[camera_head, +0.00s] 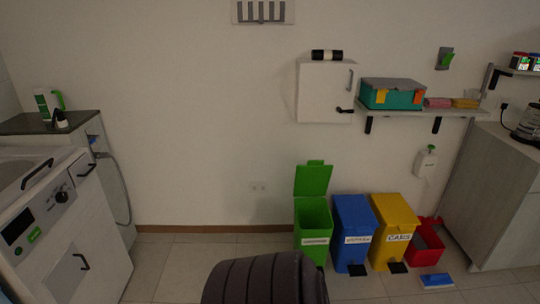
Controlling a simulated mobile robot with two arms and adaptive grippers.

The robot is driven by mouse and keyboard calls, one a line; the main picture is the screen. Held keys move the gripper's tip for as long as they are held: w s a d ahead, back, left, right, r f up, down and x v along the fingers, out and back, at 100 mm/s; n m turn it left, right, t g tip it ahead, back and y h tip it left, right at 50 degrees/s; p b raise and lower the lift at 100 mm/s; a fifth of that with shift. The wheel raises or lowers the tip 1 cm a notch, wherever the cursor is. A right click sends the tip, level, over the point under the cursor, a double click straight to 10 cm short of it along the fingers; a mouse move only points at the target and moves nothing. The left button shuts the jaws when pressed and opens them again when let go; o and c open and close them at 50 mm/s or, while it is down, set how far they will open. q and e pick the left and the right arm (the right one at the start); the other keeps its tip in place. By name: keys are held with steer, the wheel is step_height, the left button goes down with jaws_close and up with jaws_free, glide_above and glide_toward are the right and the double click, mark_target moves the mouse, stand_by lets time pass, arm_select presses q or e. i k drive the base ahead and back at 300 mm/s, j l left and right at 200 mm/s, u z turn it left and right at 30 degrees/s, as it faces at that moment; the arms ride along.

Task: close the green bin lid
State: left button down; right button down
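The green bin (313,217) stands on the floor against the back wall, with a white label on its front. Its green lid (313,179) is open and tilted up above the bin's back edge, so the inside of the bin shows. Neither of my grippers shows in the head view. A dark ribbed rounded shape at the bottom centre, which looks like part of my own body, stands in front of the bin's lower left and hides some floor there.
A blue bin (353,218) and a yellow bin (394,222), both with lids down, stand right of the green one. A red box (428,240) and a blue object (436,280) lie further right. A washing machine (62,220) is at left. Floor (180,265) left of the bins is clear.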

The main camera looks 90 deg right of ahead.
mark_target(312, 179)
steer(key=i+l+z, duration=0.1)
steer(key=i+z, duration=0.65)
steer(key=z, duration=0.15)
steer(key=i+j+z, duration=0.2)
steer(key=i+z, duration=0.25)
steer(key=i+l+z, duration=0.3)
steer(key=z, duration=0.2)
steer(key=i+l+z, duration=0.1)
steer(key=i+z, duration=0.9)
steer(key=i+j+z, duration=0.3)
steer(key=i+z, duration=0.2)
